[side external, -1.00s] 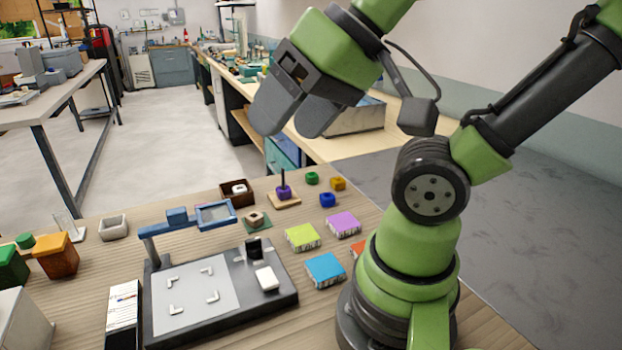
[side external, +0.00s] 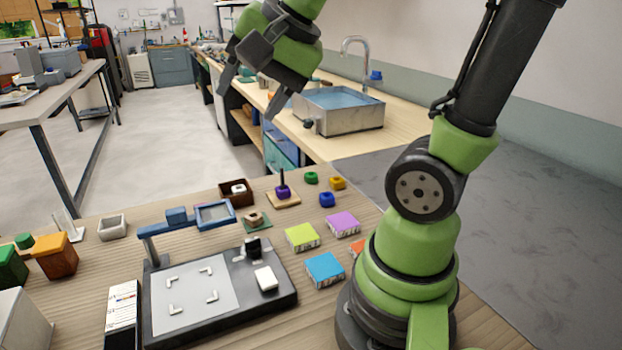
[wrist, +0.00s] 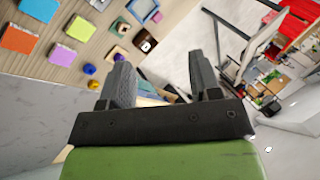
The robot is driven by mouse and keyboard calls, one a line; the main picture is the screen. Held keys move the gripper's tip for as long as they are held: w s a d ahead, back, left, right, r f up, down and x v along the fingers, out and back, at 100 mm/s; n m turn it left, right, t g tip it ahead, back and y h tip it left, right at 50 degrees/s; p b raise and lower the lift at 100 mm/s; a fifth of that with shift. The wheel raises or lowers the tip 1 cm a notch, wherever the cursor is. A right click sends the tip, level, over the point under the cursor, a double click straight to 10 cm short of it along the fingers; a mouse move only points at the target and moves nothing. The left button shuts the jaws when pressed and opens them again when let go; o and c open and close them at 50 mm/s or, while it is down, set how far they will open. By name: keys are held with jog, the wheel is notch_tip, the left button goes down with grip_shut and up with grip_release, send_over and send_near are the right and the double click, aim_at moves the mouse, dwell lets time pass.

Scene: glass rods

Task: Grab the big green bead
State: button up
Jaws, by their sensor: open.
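The green bead (side external: 312,178) sits on the wooden table near its back edge. It is close to a yellow bead (side external: 338,183) and a blue bead (side external: 327,200), right of a purple bead (side external: 283,192) on a peg with a wooden base. My gripper (side external: 249,100) is open and empty, high above the table's back edge, up and left of the green bead and well apart from it. In the wrist view my open fingers (wrist: 160,60) show with the blue bead (wrist: 90,69) and yellow bead (wrist: 94,85) to their left; I cannot clearly make out the green bead there.
Lime, purple and blue square blocks (side external: 325,270) lie in front of the beads. A dark-framed board (side external: 190,290) with a blue-framed magnifier (side external: 214,213) stands left. A brown box (side external: 236,193) is near the peg. A sink bench (side external: 345,115) stands behind the table.

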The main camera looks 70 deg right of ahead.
jog(key=w+d+f+m+h, duration=0.1)
jog(key=w+d+f+m, duration=0.2)
jog(key=w+d+m, duration=0.35)
jog(key=m+g+h, duration=0.2)
jog(key=m+g, duration=0.1)
jog(key=m, duration=2.1)
send_near(314, 175)
jog(key=f, duration=0.1)
jog(key=w+f, duration=0.1)
jog(key=d+f, duration=0.1)
jog(key=shift+w+f+m+g, duration=0.15)
jog(key=shift+f+m+g, duration=0.05)
jog(key=shift+m+g, duration=0.15)
jog(key=shift+w+x, duration=0.2)
jog(key=shift+x, duration=2.65)
jog(key=shift+r, duration=0.15)
jog(key=c, duration=0.8)
